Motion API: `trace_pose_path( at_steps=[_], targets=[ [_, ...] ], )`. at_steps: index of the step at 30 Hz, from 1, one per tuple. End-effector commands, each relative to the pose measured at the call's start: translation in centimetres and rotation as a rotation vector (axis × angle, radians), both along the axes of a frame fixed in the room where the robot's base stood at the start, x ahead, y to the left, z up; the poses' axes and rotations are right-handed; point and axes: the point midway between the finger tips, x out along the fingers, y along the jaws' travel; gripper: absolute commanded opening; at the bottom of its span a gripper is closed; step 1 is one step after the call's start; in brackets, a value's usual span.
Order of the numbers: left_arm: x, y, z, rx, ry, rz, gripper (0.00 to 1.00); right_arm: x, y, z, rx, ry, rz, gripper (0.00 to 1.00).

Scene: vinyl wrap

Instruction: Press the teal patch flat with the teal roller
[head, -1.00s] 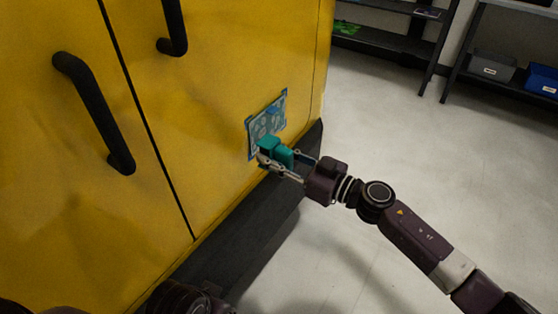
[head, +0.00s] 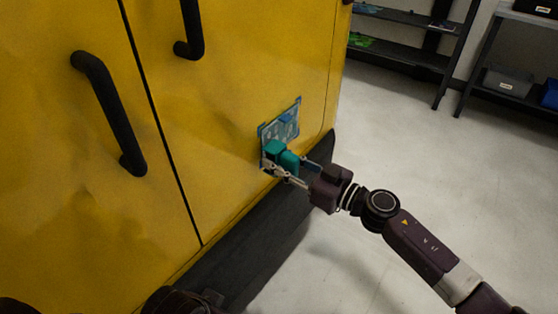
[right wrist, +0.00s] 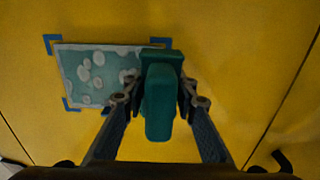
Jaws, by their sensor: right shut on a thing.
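The teal patch (head: 281,124) is a pale teal rectangle on the yellow panel, with blue marks at its corners. In the right wrist view the patch (right wrist: 82,68) shows several whitish raised spots, like bubbles. My right gripper (head: 280,165) is shut on the teal roller (head: 275,149), at the patch's lower part in the head view. In the right wrist view the roller (right wrist: 160,100) sits between the fingers and overlaps the patch's right edge. I cannot tell whether it touches the surface. The roller hides part of the patch. My left gripper is not in view.
The yellow panel (head: 235,75) has black handles (head: 108,112) to the left of the patch and a dark seam between its doors. A black ledge (head: 255,235) runs along its foot. The pale floor (head: 400,130) at right is open, with dark shelves (head: 410,55) at the back.

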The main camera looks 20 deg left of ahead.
Motion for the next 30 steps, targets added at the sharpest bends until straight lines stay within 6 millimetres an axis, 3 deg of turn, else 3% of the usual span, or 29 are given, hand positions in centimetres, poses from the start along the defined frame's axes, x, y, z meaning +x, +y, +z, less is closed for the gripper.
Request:
trace_pose_path(
  at_steps=[21, 30],
  targets=[
    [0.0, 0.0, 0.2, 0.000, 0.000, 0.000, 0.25, 0.5, 1.4, 0.1, 0.002, -0.002, 0.001, 0.00],
    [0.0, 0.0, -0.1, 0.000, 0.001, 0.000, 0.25, 1.4, 1.0, 0.0, 0.001, 0.000, -0.001, 0.00]
  ],
)
